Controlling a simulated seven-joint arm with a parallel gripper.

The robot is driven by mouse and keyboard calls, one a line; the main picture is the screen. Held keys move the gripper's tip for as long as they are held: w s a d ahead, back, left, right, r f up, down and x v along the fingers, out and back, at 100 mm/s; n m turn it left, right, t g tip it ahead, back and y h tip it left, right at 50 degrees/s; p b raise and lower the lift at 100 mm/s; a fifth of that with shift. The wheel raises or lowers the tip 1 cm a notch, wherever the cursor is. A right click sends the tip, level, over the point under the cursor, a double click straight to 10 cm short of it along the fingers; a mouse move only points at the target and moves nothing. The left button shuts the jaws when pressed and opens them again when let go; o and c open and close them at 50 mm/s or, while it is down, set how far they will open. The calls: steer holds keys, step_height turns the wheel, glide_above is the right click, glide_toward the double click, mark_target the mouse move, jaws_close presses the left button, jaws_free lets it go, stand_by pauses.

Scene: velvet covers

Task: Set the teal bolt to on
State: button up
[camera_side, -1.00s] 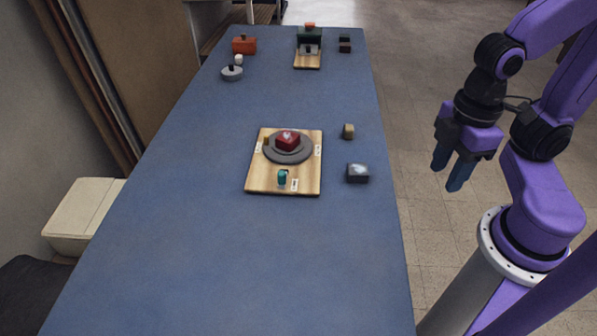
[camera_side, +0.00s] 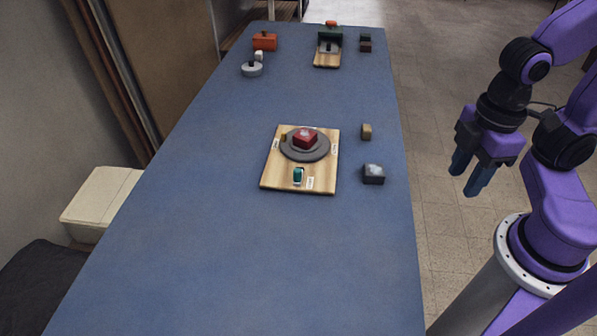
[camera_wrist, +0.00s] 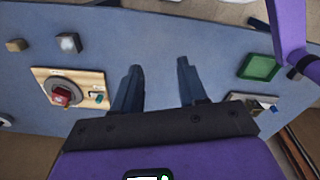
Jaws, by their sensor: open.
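The teal bolt (camera_side: 298,176) sits at the near edge of a wooden board (camera_side: 270,178) on the blue table, with a small white label beside it. The same board carries a dark grey disc (camera_side: 291,152) with a red block (camera_side: 305,137) on it. In the wrist view the teal bolt (camera_wrist: 97,97) is small, left of my fingers; its setting is too small to read. My gripper (camera_side: 470,181) is open and empty, off the table's right side, apart from the board. Its two fingers (camera_wrist: 159,75) stand apart in the wrist view.
A dark block with a pale top (camera_side: 373,174) and a tan block (camera_side: 366,131) lie right of the board. An orange box (camera_side: 265,41), a grey round lidded thing (camera_side: 252,69) and another wooden board (camera_side: 327,60) stand at the far end. The near table is clear.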

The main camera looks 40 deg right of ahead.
steer(key=shift+o, duration=0.9)
steer(key=m, duration=1)
glide_above(297, 170)
step_height(297, 170, down, 8)
steer(key=r, duration=0.1)
step_height(297, 170, down, 17)
steer(key=shift+f, duration=0.2)
